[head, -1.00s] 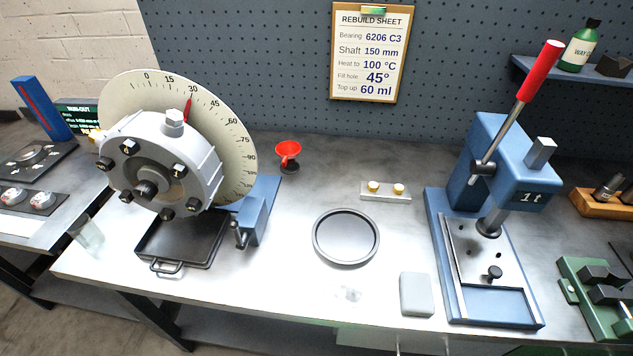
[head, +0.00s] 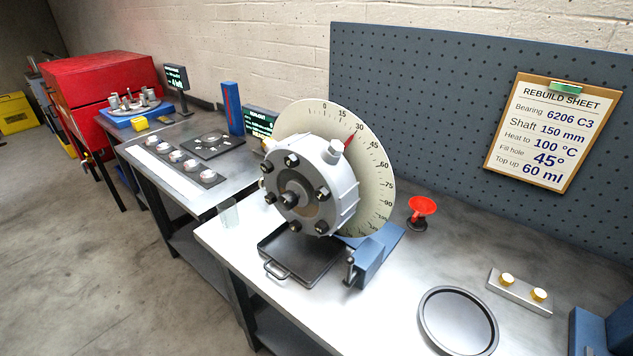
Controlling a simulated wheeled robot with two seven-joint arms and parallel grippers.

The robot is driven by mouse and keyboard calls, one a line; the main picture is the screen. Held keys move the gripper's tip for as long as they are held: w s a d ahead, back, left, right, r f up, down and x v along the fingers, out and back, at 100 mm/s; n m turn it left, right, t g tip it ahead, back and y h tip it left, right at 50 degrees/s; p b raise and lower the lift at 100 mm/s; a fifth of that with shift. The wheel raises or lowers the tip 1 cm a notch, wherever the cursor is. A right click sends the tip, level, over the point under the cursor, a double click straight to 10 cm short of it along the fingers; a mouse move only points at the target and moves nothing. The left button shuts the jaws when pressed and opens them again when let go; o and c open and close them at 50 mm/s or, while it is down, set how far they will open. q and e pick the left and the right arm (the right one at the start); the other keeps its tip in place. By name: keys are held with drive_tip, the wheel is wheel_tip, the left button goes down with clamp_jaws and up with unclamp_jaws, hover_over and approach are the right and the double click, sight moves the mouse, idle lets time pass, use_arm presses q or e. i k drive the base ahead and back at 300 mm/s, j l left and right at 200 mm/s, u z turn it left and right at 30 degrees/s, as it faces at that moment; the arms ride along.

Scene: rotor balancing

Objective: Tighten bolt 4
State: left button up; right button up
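The grey round housing (head: 338,203) stands upright on the bench in front of a cream dial plate (head: 377,165). Several dark bolts ring its front cover, with one at the top (head: 291,160), one at the right (head: 323,193) and one at the lower right (head: 321,227). A dark shaft end (head: 290,200) sticks out at the centre. The bolt numbers are too small to read, so I cannot tell which is bolt 4. A red pointer (head: 353,136) lies between 30 and 45 on the dial. Neither of my grippers is in view.
A black drip tray (head: 273,270) sits below the housing, beside a blue clamp stand (head: 372,262). A red funnel (head: 422,206) and round pan (head: 430,313) stand right. Left are a side bench with a dark cup strip (head: 207,177) and a red cabinet (head: 95,78).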

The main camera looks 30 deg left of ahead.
sight(270, 199)
drive_tip(key=u, duration=1.4)
